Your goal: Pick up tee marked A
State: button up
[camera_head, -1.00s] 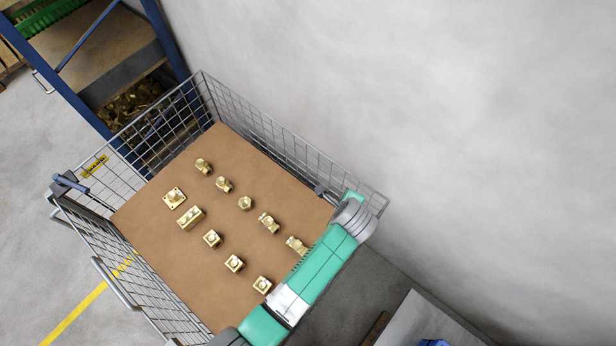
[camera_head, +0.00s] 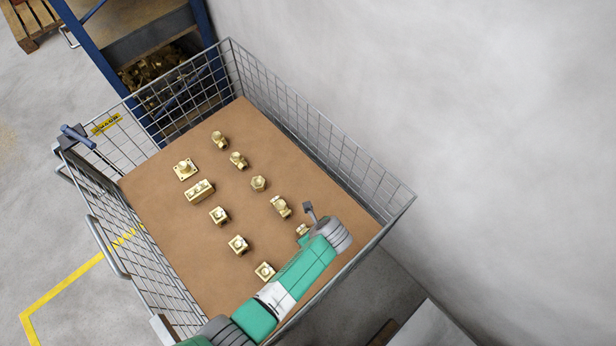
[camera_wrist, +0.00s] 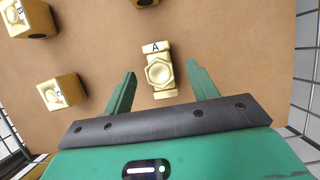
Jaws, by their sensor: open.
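The tee marked A (camera_wrist: 158,74) is a brass fitting with a hexagonal middle, lying on the brown board. Its white label with the A faces up in the wrist view. My gripper (camera_wrist: 160,68) is open, with one green finger on each side of the tee and gaps showing on both sides. I cannot tell how far above the board the fingertips are. In the head view a brass piece (camera_head: 302,230) beside my arm appears to be this tee, partly hidden by the arm.
Brass blocks marked B (camera_wrist: 30,18) and C (camera_wrist: 60,93) lie left of the tee. Several other brass fittings stand in rows on the board (camera_head: 165,220). A wire mesh basket wall (camera_head: 330,150) surrounds the board, with a plain wall behind it.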

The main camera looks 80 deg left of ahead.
jog(key=x, duration=0.2)
jog(key=shift+s+a+f+b, duration=0.1)
jog(key=shift+f+b, duration=0.2)
jog(key=shift+r, duration=0.15)
jog(key=shift+c, duration=0.5)
grip_shut()
